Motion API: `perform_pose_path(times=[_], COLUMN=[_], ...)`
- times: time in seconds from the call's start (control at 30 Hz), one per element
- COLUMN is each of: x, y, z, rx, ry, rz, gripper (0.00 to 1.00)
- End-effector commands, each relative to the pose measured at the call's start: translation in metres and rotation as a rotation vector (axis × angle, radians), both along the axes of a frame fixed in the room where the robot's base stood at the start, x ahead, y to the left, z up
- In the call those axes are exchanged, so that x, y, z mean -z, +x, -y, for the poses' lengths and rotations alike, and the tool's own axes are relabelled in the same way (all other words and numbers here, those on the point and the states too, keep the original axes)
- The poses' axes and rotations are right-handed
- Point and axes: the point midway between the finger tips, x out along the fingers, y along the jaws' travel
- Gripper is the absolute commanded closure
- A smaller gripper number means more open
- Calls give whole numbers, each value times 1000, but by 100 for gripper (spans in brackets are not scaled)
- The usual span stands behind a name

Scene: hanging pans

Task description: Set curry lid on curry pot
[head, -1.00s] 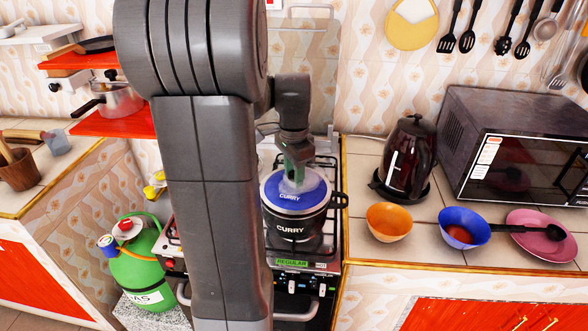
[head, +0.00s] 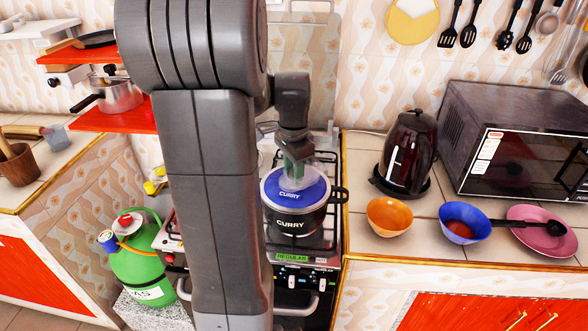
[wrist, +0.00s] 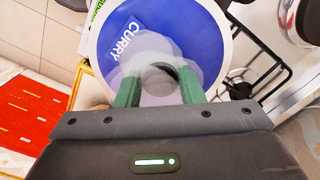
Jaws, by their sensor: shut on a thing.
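The curry lid (head: 312,190) is a blue disc with a pale rim and a clear, see-through knob; its label reads CURRY. It lies about level over the dark curry pot (head: 293,224), at the pot's rim; I cannot tell whether it touches all round. My gripper (head: 294,170) points down and is shut on the lid's knob. In the wrist view, the green fingers of my gripper (wrist: 160,92) are on both sides of the knob, and the blue lid (wrist: 205,45) hides the pot.
The pot stands on the stove (head: 292,258). To its right are a dark kettle (head: 408,150), an orange bowl (head: 389,216), a blue bowl (head: 463,224) and a microwave (head: 515,140). A green gas cylinder (head: 140,262) stands at lower left.

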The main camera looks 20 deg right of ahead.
Motion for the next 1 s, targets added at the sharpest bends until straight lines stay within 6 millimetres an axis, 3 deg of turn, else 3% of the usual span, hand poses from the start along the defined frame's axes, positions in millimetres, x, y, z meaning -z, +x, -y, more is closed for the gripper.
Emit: perform_pose_path(times=[0.23, 0.27, 0.4, 0.77, 1.0], x=[1, 0, 0, -5, -49], y=[0, 0, 0, 0, 1], z=[0, 0, 0, 0, 0], rx=[0, 0, 0, 0, 0], ry=[-1, -1, -1, -1, -2], rz=[1, 1, 1, 1, 6], gripper=[100, 63, 40, 40, 40])
